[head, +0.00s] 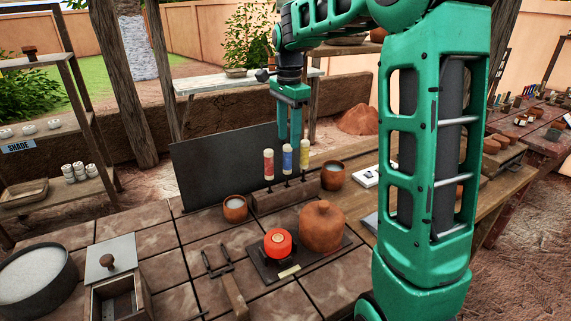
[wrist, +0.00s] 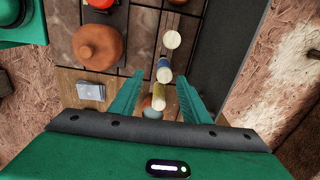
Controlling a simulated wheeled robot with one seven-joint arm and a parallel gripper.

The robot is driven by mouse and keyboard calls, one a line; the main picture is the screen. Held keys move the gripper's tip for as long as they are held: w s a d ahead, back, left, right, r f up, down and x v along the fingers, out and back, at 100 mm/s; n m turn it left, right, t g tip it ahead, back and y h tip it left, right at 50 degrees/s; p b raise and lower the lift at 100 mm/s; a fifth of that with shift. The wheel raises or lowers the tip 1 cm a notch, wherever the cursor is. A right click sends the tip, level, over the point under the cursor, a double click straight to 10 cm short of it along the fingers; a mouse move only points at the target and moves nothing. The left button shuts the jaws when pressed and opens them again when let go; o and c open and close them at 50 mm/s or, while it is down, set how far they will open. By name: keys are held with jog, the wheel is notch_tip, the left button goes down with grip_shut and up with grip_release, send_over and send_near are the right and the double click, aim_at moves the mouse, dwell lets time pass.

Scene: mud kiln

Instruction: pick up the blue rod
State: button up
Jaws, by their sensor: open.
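The blue rod (head: 287,158) stands upright in a brown block (head: 270,199), between a red rod (head: 268,163) and a yellow rod (head: 305,154). Each rod has a pale top. My gripper (head: 290,138) points down with its fingers open, above the rods and around the blue rod's place in the row. In the wrist view, the blue rod (wrist: 164,72) shows near the gap between the fingertips of my gripper (wrist: 159,77). The yellow rod (wrist: 158,97) appears nearer my palm. Nothing is held, and I cannot tell the exact height between fingertips and rod.
A dark upright panel (head: 215,170) stands behind the rods. Clay cups (head: 235,209) and (head: 333,178) flank the block. A brown domed clay pot (head: 322,230) and a glowing red-orange piece (head: 278,243) stand in front. Tongs (head: 230,290) lie on the tiled bench.

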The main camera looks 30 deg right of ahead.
aim_at(287, 163)
jog(key=shift+w+a+f, duration=0.1)
jog(key=shift+w+f, duration=0.05)
jog(key=shift+w, duration=0.25)
notch_tip(287, 163, down, 10)
jog(key=shift+f, duration=0.25)
jog(key=shift+w, duration=0.1)
grip_shut()
